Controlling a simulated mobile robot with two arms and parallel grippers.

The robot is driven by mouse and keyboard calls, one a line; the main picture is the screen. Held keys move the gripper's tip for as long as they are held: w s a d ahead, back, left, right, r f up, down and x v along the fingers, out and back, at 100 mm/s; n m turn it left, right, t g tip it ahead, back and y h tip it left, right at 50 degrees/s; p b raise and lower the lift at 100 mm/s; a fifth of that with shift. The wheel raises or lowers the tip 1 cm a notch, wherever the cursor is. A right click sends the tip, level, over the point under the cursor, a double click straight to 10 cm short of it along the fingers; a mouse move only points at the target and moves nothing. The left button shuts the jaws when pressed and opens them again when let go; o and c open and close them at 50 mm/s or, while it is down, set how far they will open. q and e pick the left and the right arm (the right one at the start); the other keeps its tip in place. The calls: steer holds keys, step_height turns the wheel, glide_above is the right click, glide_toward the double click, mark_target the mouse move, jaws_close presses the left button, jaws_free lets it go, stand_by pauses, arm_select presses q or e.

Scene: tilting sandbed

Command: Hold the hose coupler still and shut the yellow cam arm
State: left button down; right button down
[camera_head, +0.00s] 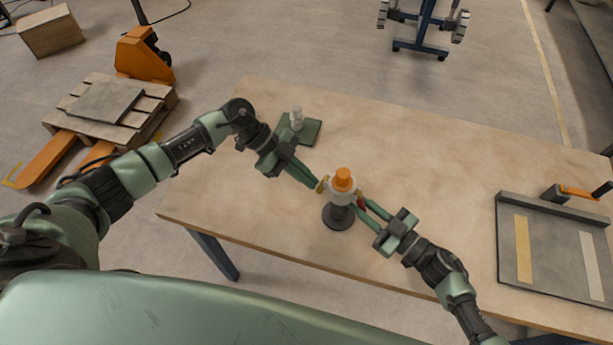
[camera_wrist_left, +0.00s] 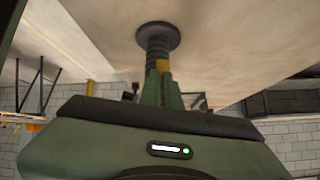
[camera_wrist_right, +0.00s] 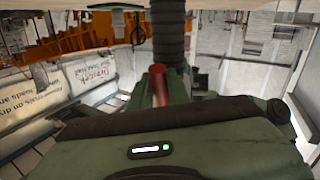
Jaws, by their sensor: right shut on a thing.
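The hose coupler (camera_head: 342,194) is a pale grey collar with an orange top, upright on a dark round base (camera_head: 338,217). Its ribbed dark stem shows in the left wrist view (camera_wrist_left: 157,50) and the right wrist view (camera_wrist_right: 167,30). A yellow cam arm (camera_head: 321,185) is on its left side, also in the left wrist view (camera_wrist_left: 163,66). My left gripper (camera_head: 316,186) looks shut, its tips against or just beside the yellow arm. My right gripper (camera_head: 359,203) is shut on a red arm (camera_head: 361,202) on the coupler's right side; red also shows in the right wrist view (camera_wrist_right: 158,86).
A green plate (camera_head: 312,131) with a small pale fitting (camera_head: 296,118) lies behind my left gripper. A grey tray (camera_head: 507,250) with yellow and white strips lies at the right. The table (camera_head: 420,150) behind the coupler is clear. The front edge is close to the base.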

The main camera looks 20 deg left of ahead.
arm_select(q)
steer(key=shift+s+d+f, duration=0.1)
steer(key=shift+s+d, duration=0.2)
steer(key=shift+s, duration=0.05)
arm_select(e)
steer(key=shift+a, duration=0.2)
steer(key=shift+d, duration=0.15)
arm_select(q)
steer(key=a+f+v, duration=0.1)
steer(key=v, duration=1.3)
steer(key=shift+a, duration=0.5)
arm_select(e)
steer(key=shift+w, duration=0.1)
arm_select(q)
steer(key=shift+w, duration=0.1)
steer(key=shift+f, duration=0.1)
arm_select(e)
steer(key=c, duration=1.3)
jaws_free()
